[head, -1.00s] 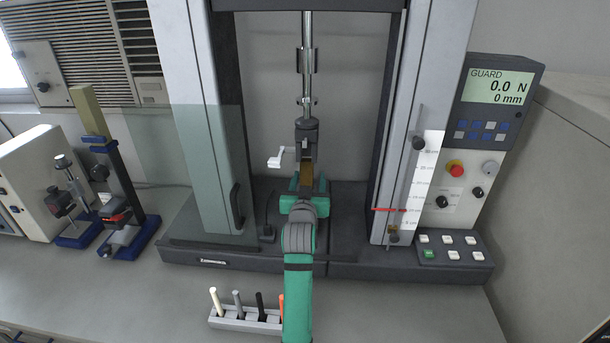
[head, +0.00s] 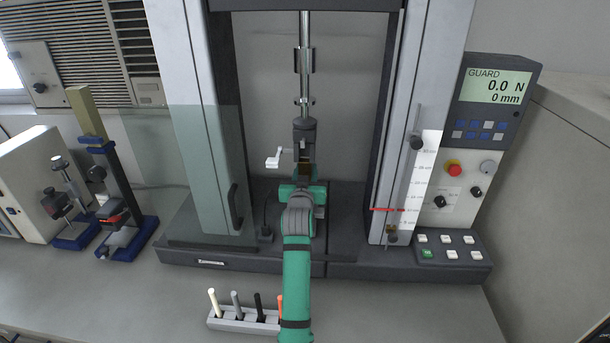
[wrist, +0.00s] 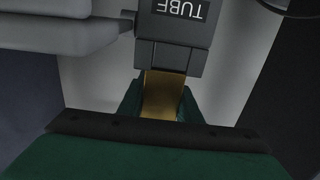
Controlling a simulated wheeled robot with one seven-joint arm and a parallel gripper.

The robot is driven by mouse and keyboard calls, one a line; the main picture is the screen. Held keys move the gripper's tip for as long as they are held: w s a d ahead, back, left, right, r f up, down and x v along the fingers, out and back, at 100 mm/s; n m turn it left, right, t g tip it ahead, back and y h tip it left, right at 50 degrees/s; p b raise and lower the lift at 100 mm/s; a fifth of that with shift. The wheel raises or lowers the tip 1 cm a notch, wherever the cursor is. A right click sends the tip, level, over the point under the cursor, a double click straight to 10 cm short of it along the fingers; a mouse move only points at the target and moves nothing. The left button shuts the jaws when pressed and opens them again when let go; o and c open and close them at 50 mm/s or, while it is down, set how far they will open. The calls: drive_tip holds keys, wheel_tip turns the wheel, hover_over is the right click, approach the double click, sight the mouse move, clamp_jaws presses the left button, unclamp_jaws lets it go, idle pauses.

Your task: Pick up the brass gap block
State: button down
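The brass gap block (wrist: 163,95) shows in the wrist view just below the dark upper grip labelled TUBE (wrist: 178,30). In the head view the block (head: 305,170) is a small, dim brown patch under that grip, inside the test machine. My green gripper (wrist: 162,105) has one finger on each side of the block. The fingers look very close to its sides, but I cannot tell whether they press on it. In the head view my gripper (head: 304,185) reaches into the machine from the front. The block's lower end is hidden by my gripper.
Machine columns flank the work space, with a clear guard panel (head: 212,170) at left. A white lever (head: 273,160) sticks out left of the grip. A rack (head: 240,320) of coloured samples stands in front. Open bench lies at the front right.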

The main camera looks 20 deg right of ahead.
drive_tip(key=shift+r, duration=0.2)
drive_tip(key=f+v, duration=0.1)
drive_tip(key=v, duration=1.7)
